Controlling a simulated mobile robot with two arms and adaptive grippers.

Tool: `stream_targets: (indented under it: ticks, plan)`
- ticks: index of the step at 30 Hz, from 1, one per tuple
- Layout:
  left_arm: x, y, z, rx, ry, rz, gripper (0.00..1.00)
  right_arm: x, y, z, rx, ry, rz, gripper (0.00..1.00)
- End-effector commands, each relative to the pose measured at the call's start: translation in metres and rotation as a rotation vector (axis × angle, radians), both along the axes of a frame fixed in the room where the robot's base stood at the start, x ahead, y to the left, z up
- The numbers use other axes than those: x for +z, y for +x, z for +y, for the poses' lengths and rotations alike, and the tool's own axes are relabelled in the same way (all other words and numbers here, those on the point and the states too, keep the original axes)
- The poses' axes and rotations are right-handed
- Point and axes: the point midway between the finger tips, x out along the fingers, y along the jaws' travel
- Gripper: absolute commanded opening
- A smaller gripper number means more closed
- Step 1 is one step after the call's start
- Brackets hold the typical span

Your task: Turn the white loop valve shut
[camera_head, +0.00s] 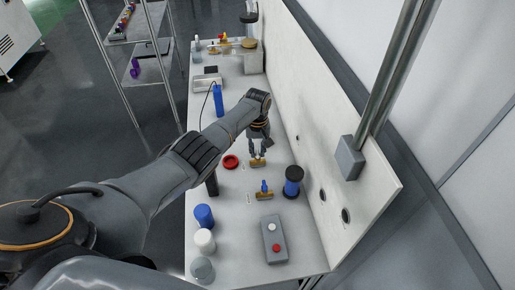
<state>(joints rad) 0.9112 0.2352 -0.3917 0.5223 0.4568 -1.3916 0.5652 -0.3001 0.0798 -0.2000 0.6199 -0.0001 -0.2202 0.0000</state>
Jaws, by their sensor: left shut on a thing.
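My left gripper (258,150) points down over a small brass valve (257,163) on the white bench. Its fingers are closed on the top of this valve, where the handle is. The handle is mostly hidden between the fingers, so I cannot make out its loop shape, its white colour or its angle clearly. A second brass valve with a blue handle (264,188) stands just nearer to me. A red ring-shaped handle (231,161) is left of the gripper. My right gripper is not in view.
A grey box with a white and a red button (267,246) lies at the near end. A blue-black cylinder (293,182) stands right of the valves. A pale panel (322,130) bounds the right.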

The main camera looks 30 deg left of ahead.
Motion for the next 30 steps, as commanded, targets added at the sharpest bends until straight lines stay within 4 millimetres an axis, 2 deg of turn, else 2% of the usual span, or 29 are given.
stream_targets:
  ticks: [20,21,24,30]
  plan:
    - [0.0009,0.0012,0.0005,0.065,0.001,-0.004,0.00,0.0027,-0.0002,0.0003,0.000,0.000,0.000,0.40]
    - [0.0009,0.0013,0.0006,0.064,0.001,-0.004,0.24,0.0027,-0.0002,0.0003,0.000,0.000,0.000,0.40]
    - [0.0009,0.0011,0.0006,0.064,0.001,-0.003,0.43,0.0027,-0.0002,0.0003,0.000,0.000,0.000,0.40]
    - [0.0006,0.0006,0.0005,0.064,0.000,-0.002,0.43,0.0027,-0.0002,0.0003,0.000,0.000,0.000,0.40]
